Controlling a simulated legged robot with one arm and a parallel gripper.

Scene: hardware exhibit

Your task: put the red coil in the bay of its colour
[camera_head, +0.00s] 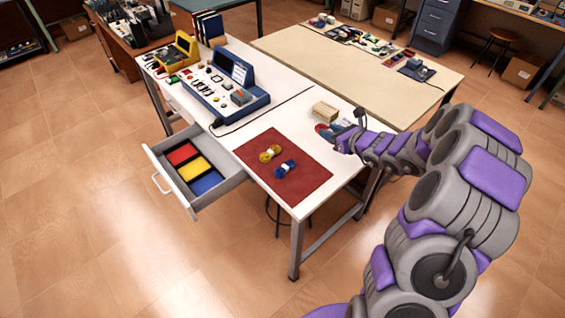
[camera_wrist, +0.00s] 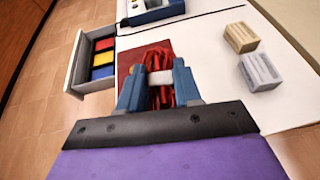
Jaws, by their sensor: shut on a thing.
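The red coil (camera_wrist: 161,68) with a pale band is between the blue fingers of my gripper (camera_wrist: 159,86), which is shut on it. In the head view my gripper (camera_head: 338,130) is over the right part of the white table, beside the dark red mat (camera_head: 270,194), with a bit of the red coil (camera_head: 320,127) showing. The open drawer (camera_head: 217,164) at the table's left has a red bay (camera_head: 182,154), a yellow bay (camera_head: 194,169) and a blue bay (camera_head: 206,183). No coil shows in these bays.
A yellow coil (camera_head: 270,153) and a blue coil (camera_head: 285,168) lie on the mat. A pale block (camera_head: 325,111) stands near my gripper; two blocks show in the wrist view. A blue console (camera_head: 227,85) stands behind the drawer.

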